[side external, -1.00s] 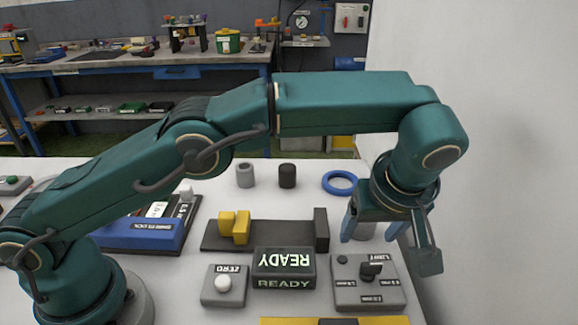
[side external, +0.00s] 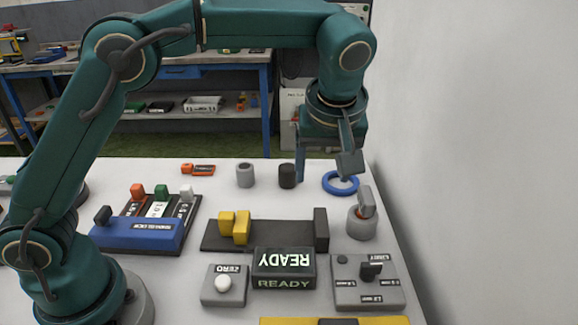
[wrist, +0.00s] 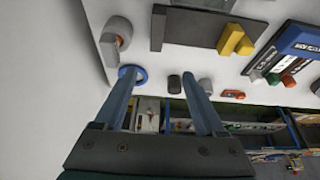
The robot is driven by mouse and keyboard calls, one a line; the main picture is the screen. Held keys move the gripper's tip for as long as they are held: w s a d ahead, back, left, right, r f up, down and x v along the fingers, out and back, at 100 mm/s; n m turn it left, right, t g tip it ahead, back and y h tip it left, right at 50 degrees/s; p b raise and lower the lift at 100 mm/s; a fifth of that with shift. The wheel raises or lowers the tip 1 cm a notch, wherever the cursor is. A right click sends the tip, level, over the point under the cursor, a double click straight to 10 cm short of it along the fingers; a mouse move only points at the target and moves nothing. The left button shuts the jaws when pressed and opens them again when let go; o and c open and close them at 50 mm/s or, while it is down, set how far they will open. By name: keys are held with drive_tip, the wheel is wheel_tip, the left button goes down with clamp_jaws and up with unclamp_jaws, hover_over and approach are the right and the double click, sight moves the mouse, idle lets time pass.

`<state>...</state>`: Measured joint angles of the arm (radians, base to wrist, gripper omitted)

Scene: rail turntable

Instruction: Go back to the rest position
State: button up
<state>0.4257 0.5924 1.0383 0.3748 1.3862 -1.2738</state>
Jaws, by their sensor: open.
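My gripper (side external: 328,160) hangs pointing down above the back right part of the white table. Its two blue fingers are spread apart with nothing between them, as the wrist view also shows (wrist: 158,76). In the side view the gripper appears just behind the round grey base with a tilted grey piece on it (side external: 364,222). A blue ring (side external: 341,189) lies on the table below the fingers in that view. The gripper looks clear of the table and touches nothing that I can see.
A dark grey cylinder (side external: 287,176) and a light grey cylinder (side external: 245,175) stand left of the ring. A dark rail fixture with yellow blocks (side external: 270,236), a READY box (side external: 284,268) and a grey knob box (side external: 366,283) stand in front. A wall is at right.

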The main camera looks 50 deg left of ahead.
drive_tip(key=shift+a, duration=0.1)
drive_tip(key=s+a+r+t+h, duration=0.1)
drive_tip(key=s+a+r+t, duration=0.1)
drive_tip(key=s+a+r, duration=0.65)
drive_tip(key=s+d+f+m+h, duration=0.1)
drive_tip(key=s+f+m+h, duration=0.1)
drive_tip(key=s+f+m, duration=0.5)
drive_tip(key=s+m, duration=0.2)
drive_tip(key=s, duration=0.1)
drive_tip(key=shift+s+f+t, duration=0.3)
drive_tip(key=shift+s+f, duration=0.05)
